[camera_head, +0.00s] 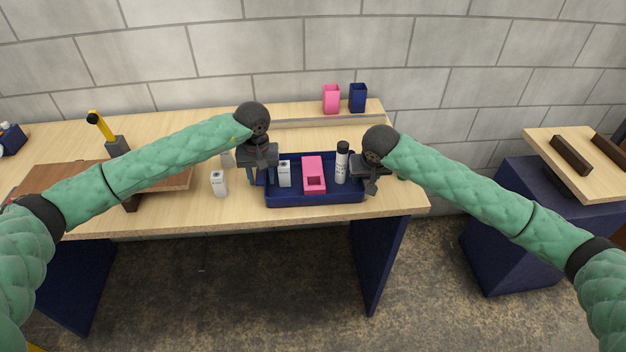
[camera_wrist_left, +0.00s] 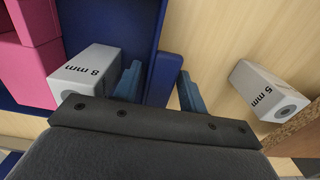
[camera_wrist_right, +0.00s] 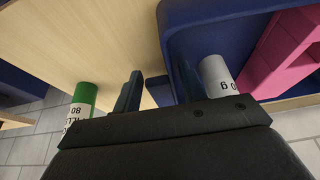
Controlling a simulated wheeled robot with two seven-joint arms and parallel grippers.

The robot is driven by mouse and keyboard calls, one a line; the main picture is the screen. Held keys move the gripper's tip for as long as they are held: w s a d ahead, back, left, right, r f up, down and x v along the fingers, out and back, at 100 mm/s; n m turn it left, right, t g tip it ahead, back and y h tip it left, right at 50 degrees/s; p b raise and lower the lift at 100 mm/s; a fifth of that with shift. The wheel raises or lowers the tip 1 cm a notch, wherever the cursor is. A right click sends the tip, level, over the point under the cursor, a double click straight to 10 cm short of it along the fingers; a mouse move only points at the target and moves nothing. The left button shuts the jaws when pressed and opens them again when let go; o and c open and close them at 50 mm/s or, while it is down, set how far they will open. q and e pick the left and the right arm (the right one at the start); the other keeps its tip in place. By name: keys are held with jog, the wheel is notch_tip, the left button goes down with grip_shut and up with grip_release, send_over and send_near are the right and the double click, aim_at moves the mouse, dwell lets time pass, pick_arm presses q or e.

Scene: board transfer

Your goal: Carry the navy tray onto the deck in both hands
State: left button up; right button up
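The navy tray (camera_head: 315,199) lies on the workbench and carries a white 8 mm box (camera_head: 284,174), a pink open block (camera_head: 313,172) and a white bottle with a dark cap (camera_head: 341,166). My left gripper (camera_head: 255,178) is at the tray's left end; its open fingers (camera_wrist_left: 160,88) stand either side of the tray's end. My right gripper (camera_head: 370,185) is at the right end; its open fingers (camera_wrist_right: 157,92) straddle a small navy part there. A brown raised board (camera_head: 160,178) is on the bench at left; a pale wooden top (camera_head: 565,185) is at right. I cannot tell which is the deck.
A white 5 mm box (camera_head: 219,184) stands left of the tray. A green-topped cylinder (camera_wrist_right: 80,103) is near my right gripper. Pink (camera_head: 331,99) and navy (camera_head: 358,98) cups stand at the back. Dark rails (camera_head: 571,155) cross the pale top. A floor gap separates it from the bench.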

pick_arm(q)
grip_shut()
pick_arm(e)
grip_shut()
pick_arm(q)
jog(key=shift+r, duration=0.15)
pick_arm(e)
jog(key=shift+r, duration=0.2)
